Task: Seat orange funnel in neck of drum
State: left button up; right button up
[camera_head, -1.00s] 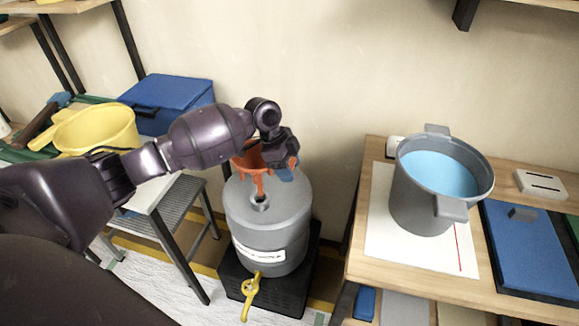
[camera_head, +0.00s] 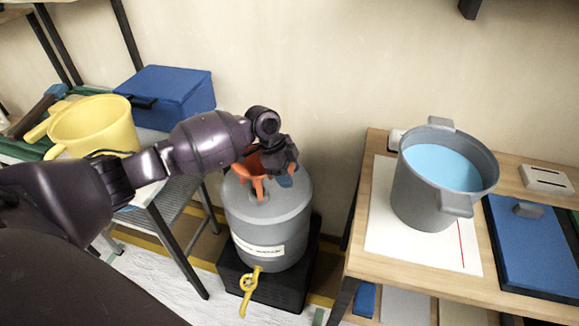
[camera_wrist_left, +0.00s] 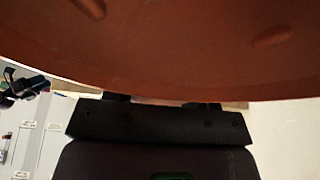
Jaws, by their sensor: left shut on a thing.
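The orange funnel (camera_head: 247,166) is upright over the top of the grey drum (camera_head: 268,222). Its spout (camera_head: 259,188) comes down at the drum's neck, which it now covers in the head view. I cannot tell how deep the spout sits in the neck. My left gripper (camera_head: 283,178) is shut on the funnel at its right side, just above the drum top. In the left wrist view the funnel (camera_wrist_left: 180,45) fills the upper part, close to the gripper. My right gripper is not in view.
The drum stands on a black stand (camera_head: 290,285), with a yellow tap (camera_head: 250,285) in front. A grey pot of blue liquid (camera_head: 440,185) stands on the right table (camera_head: 400,265). A yellow bucket (camera_head: 95,125) and blue box (camera_head: 170,95) are at the left.

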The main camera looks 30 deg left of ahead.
pick_arm(q)
jog(key=shift+f, duration=0.55)
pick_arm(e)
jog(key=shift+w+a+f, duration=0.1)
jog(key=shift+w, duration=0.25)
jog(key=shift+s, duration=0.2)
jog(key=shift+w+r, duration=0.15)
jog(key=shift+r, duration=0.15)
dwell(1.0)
pick_arm(q)
jog(key=shift+f+b, duration=0.65)
jog(key=shift+f, duration=1.5)
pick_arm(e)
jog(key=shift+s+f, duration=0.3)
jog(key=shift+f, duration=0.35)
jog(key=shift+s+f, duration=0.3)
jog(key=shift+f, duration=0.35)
pick_arm(q)
jog(key=o, duration=1.2)
jog(key=shift+c, duration=0.2)
